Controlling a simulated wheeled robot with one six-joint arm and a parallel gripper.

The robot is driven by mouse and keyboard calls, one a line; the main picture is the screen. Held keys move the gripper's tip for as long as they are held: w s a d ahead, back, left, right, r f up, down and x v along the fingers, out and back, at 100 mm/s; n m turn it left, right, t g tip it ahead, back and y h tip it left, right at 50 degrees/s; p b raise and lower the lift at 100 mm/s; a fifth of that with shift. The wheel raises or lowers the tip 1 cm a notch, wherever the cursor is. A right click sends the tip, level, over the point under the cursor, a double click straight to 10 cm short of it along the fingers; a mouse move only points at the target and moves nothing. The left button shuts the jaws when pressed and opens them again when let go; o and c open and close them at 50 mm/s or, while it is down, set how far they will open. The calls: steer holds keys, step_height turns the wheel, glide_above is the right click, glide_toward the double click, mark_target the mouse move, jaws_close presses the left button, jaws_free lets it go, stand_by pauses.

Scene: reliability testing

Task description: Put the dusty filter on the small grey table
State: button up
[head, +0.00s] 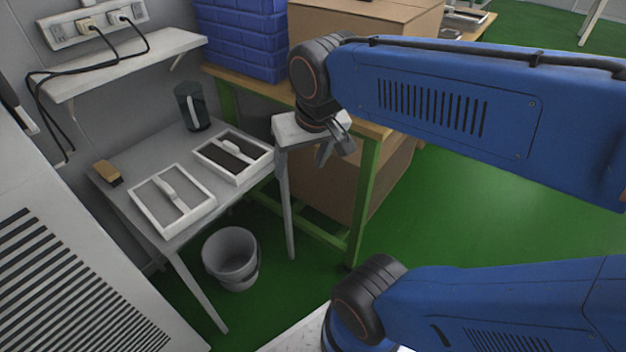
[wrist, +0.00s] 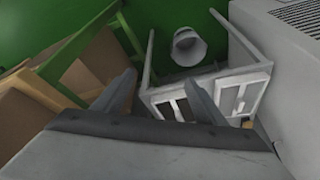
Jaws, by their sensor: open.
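A filter with a white frame, dark grey panel and light handle (head: 220,151), likely the dusty one, lies flat on a grey table (head: 128,160) in the head view. A paler filter (head: 160,203) lies left of it. The wrist view shows the gripper's fingers (wrist: 160,77) spread, with the dark filter (wrist: 179,109) partly hidden behind the right finger.
A dark jug (head: 191,106) and a brown brush (head: 107,173) stand on the larger table. A grey bucket (head: 231,257) is on the floor below. A green-framed workbench (head: 366,195) with blue bins (head: 240,40) and a cardboard box (head: 360,25) stands behind.

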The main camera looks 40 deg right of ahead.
steer(key=shift+s+d+f+n+t, duration=0.15)
steer(key=shift+s+f+n, duration=0.25)
steer(key=shift+s, duration=0.25)
steer(key=shift+s+a+f+n+t, duration=0.1)
steer(key=shift+s+f+n, duration=0.3)
steer(key=shift+s, duration=0.3)
steer(key=shift+s+d+f+n+t, duration=0.15)
steer(key=shift+s+f+n, duration=0.15)
steer(key=shift+s+f, duration=0.3)
